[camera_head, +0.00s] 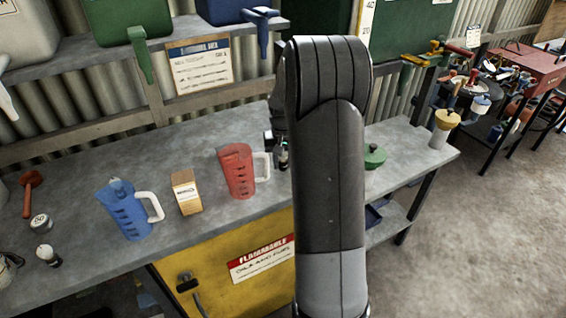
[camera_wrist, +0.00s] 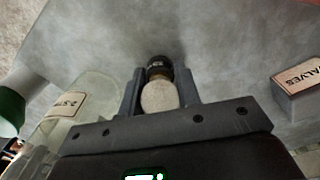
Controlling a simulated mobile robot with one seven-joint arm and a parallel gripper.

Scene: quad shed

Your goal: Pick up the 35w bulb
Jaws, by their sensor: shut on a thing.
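A bulb (camera_wrist: 158,97) with a pale round glass and a dark lettered collar sits between the two fingers of my gripper (camera_wrist: 160,76) in the wrist view. The fingers are shut on it from both sides. The lettering is too small to read as a wattage. The grey bench top lies behind the bulb, and I cannot tell whether the bulb touches it. In the head view my arm hides the bulb and most of my gripper. Another small bulb-like thing (camera_head: 49,257) with a dark collar stands at the bench's left.
A red jug (camera_head: 238,172), a carton (camera_head: 186,191) and a blue jug (camera_head: 127,212) stand left of my arm. A green lid (camera_head: 375,155) is to its right. The wrist view shows a labelled clear jar (camera_wrist: 83,103) at left and a valves box (camera_wrist: 300,92) at right.

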